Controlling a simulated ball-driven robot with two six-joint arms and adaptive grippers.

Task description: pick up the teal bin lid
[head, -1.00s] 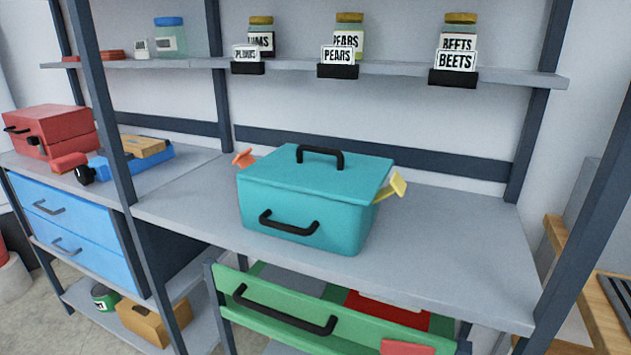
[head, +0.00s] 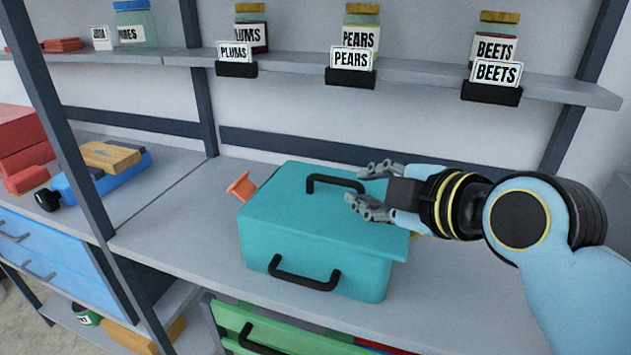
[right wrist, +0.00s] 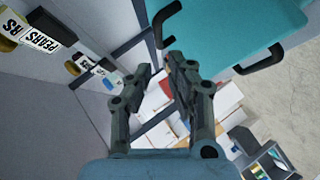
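The teal bin lid (head: 290,200) sits on the teal bin (head: 320,280) on the workbench. The lid's black bar handle (head: 322,179) stands up from its top; the lid (right wrist: 225,25) and part of the handle (right wrist: 163,20) also show in the right wrist view. My right gripper (head: 371,188) is over the right part of the lid, its fingers apart at the handle's right end. It is open and empty; in the right wrist view its fingertips (right wrist: 158,68) have a gap between them, with the handle outside it. My left gripper is out of view.
An orange item (head: 241,186) sticks out at the bin's left. Labelled jars, including pears (head: 360,38) and beets (head: 492,48), stand on the shelf (head: 415,81) above. A steel upright (head: 60,120) rises at left.

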